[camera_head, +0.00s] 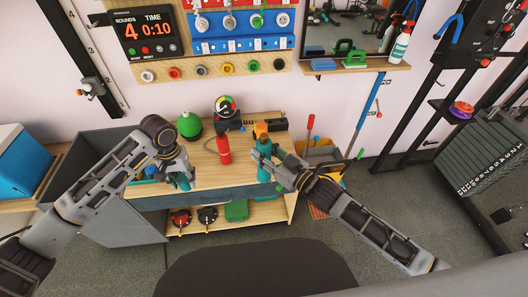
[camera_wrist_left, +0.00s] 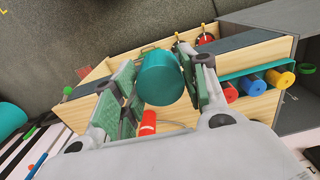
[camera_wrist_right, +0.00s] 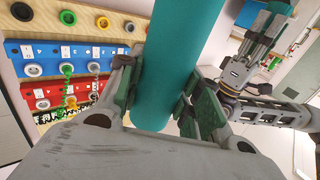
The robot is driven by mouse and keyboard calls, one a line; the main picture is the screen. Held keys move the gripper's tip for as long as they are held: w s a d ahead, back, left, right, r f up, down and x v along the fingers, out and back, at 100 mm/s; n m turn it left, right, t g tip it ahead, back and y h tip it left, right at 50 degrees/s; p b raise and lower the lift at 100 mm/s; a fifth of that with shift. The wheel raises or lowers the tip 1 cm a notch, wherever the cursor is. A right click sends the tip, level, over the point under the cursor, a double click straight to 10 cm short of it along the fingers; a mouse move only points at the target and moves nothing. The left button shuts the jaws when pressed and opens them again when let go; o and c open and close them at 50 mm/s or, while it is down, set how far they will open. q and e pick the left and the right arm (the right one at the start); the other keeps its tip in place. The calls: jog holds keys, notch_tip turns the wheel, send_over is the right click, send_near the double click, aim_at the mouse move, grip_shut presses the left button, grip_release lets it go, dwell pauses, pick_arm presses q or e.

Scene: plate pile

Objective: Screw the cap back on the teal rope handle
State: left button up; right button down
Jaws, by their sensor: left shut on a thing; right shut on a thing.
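My left gripper (camera_head: 180,176) is shut on a short teal cap (camera_head: 184,182), which sits between its green pads in the left wrist view (camera_wrist_left: 160,78). My right gripper (camera_head: 264,163) is shut on the teal rope handle (camera_head: 264,174). In the right wrist view the handle (camera_wrist_right: 178,62) is a long teal cylinder that runs past the pads and out of the top of the picture. The cap and the handle are apart, held over the front part of the bench. The handle's end facing the cap is not clearly visible.
A red cylinder (camera_head: 223,150), a green kettlebell-like item (camera_head: 189,125) and a round gauge (camera_head: 228,106) stand on the wooden bench (camera_head: 207,168). An orange-topped item (camera_head: 261,131) is just behind my right gripper. The space between my grippers is open.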

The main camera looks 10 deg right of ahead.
pick_arm(q)
jog(key=w+d+r+m, duration=0.1)
jog(key=w+d+r, duration=0.2)
jog(key=r, duration=0.4)
jog(key=w+d+r, duration=0.3)
jog(key=w+r, duration=0.1)
jog(key=r, duration=0.3)
jog(key=w+d+r+m, duration=0.1)
jog(key=w+d+r, duration=0.2)
jog(key=r, duration=0.4)
jog(key=s+d+r+m, duration=0.35)
jog(key=d+r, duration=0.85)
jog(key=d, duration=0.4)
jog(key=s+f+m, duration=0.2)
jog(key=s+d+f+m, duration=0.1)
jog(key=s+f+m, duration=0.1)
jog(key=m, duration=0.1)
jog(key=s+d+f+m, duration=0.1)
jog(key=s+f+m, duration=0.1)
jog(key=m, duration=0.1)
jog(key=shift+d+f+m, duration=0.15)
jog(key=shift+f+m, duration=0.05)
jog(key=shift+m, duration=0.85)
